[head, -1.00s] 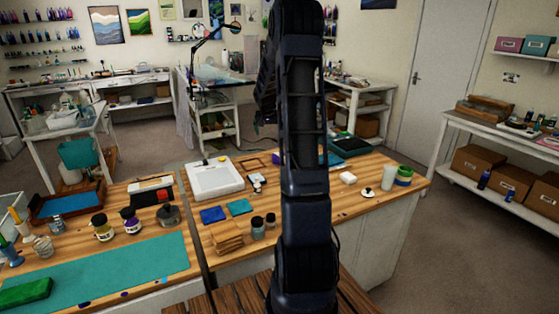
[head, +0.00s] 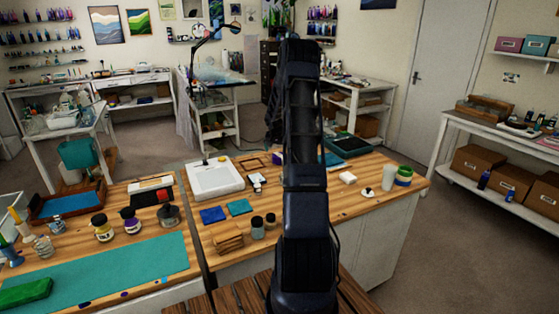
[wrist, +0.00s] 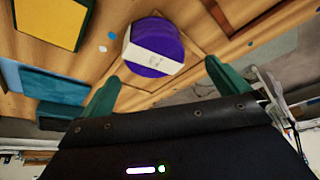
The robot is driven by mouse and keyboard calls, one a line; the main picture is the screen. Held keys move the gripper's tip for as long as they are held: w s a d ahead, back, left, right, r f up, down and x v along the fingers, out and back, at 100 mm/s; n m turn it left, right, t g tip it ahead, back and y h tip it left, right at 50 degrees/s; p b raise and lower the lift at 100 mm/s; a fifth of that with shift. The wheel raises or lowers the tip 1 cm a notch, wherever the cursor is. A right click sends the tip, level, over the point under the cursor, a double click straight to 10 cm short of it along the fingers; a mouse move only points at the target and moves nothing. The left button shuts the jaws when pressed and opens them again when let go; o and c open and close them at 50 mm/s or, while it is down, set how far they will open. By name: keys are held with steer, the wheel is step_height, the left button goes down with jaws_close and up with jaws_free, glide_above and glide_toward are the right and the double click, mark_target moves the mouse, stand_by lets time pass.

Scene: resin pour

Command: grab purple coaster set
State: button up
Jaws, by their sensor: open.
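The purple coaster set (wrist: 171,59) is a round purple stack with a white paper band across it. It sits on a wooden surface near the top middle of the wrist view. My gripper (wrist: 161,70) is open, with one green finger on either side below the stack in the picture. Nothing is held, and I cannot tell how far the fingers are from the stack. In the head view my own arm covers the middle of the workbench (head: 330,205), and neither the coaster set nor my gripper can be made out there.
In the wrist view a yellow panel in a dark frame (wrist: 50,20) and a blue-teal piece (wrist: 48,88) lie left of the stack. On the bench, a white tray (head: 213,190), blue (head: 213,215) and teal pieces, small jars (head: 257,225) and a cup (head: 388,178) stand around my arm.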

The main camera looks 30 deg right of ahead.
mark_target(279, 155)
steer(key=shift+s+x, duration=0.15)
steer(key=shift+x, duration=1.2)
steer(key=shift+s+x, duration=0.2)
steer(key=shift+x, duration=1.2)
steer(key=shift+d, duration=0.15)
steer(key=c, duration=1.2)
steer(key=shift+o, duration=0.2)
